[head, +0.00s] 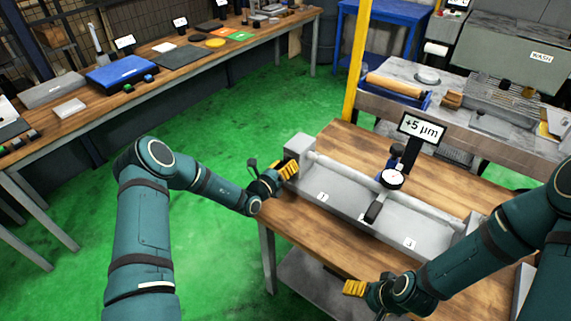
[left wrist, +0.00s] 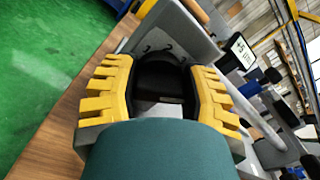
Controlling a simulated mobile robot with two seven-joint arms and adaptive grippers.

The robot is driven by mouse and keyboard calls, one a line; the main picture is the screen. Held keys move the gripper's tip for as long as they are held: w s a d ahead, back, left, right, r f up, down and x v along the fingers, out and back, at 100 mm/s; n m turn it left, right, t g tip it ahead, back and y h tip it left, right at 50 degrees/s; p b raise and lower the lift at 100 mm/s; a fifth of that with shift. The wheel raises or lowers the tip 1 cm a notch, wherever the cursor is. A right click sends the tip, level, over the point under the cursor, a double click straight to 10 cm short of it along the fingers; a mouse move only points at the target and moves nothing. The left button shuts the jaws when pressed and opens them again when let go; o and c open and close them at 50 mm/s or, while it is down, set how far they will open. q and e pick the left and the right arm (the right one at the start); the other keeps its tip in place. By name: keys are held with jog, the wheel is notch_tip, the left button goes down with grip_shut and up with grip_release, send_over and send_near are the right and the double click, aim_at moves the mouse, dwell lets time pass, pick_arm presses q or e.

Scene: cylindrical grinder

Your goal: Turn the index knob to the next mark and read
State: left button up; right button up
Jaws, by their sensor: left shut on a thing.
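The black index knob (left wrist: 160,82) sits on the grey end face of the fixture, between the yellow fingers of my left gripper (left wrist: 160,95). The gripper is shut on it; in the head view the left gripper (head: 287,170) is at the fixture's left end and hides the knob. The display (head: 421,128) reads +5 µm. A round dial gauge (head: 392,179) stands over the grey fixture (head: 345,200). My right gripper (head: 356,288) is apart, near the table's front edge; its finger opening is unclear.
The fixture stands on a wooden table (head: 325,247), with small number labels on its front. A grinder (head: 520,60) stands behind, near a yellow post (head: 355,60). A long bench (head: 130,95) with boxes and plates runs along the left. The green floor between is clear.

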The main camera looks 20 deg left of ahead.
pick_arm(q)
jog(key=shift+m, duration=0.9)
jog(key=o, duration=1.2)
jog(key=shift+s, duration=0.1)
jog(key=v, duration=1.1)
jog(key=shift+s+a+r, duration=0.1)
jog(key=shift+s+a, duration=0.05)
jog(key=shift+s, duration=0.25)
